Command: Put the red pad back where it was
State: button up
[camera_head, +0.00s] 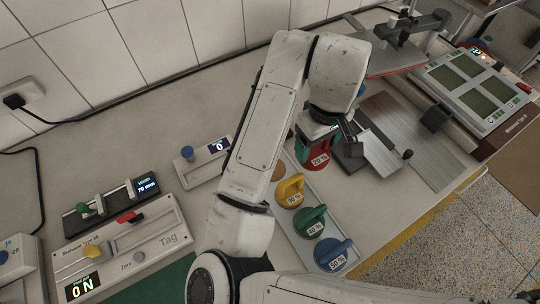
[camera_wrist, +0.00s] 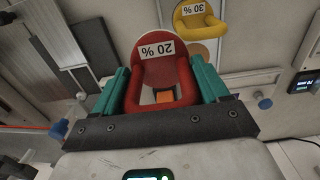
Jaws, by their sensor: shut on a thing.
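The red pad (camera_head: 319,160), labelled 20 %, is between the fingers of my gripper (camera_head: 318,137). In the wrist view the red pad (camera_wrist: 165,72) fills the gap between the teal fingers of my gripper (camera_wrist: 163,88), which are shut on its handle. The pad tray (camera_head: 301,250) carries a yellow 30 % pad (camera_head: 290,191), a green 40 % pad (camera_head: 310,221) and a blue pad (camera_head: 333,254) in a row. A bare tan round spot (camera_head: 279,171) shows beyond the yellow pad. The red pad is to the right of this spot in the head view. Its height above the surface is unclear.
A metal plate with a sliding block (camera_head: 382,153) lies right of the red pad. A tester with dark panels (camera_head: 468,86) stands at far right. The bench's back left is clear.

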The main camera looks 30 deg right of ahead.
jog(key=w+a+f, duration=0.4)
jog(key=w+f, duration=0.1)
jog(key=w+a+f+b, duration=0.1)
jog(key=w+a+f, duration=0.1)
jog(key=f, duration=0.1)
jog(key=shift+w+a+f, duration=0.1)
jog(key=shift+w+a, duration=0.1)
jog(key=shift+a, duration=0.15)
jog(key=shift+d+f+p, duration=0.1)
jog(key=shift+f+p, duration=0.2)
jog(key=shift+f, duration=1.2)
jog(key=shift+f, duration=0.15)
jog(key=o, duration=1.8)
notch_tip(320, 180, up, 12)
jog(key=shift+r, duration=0.15)
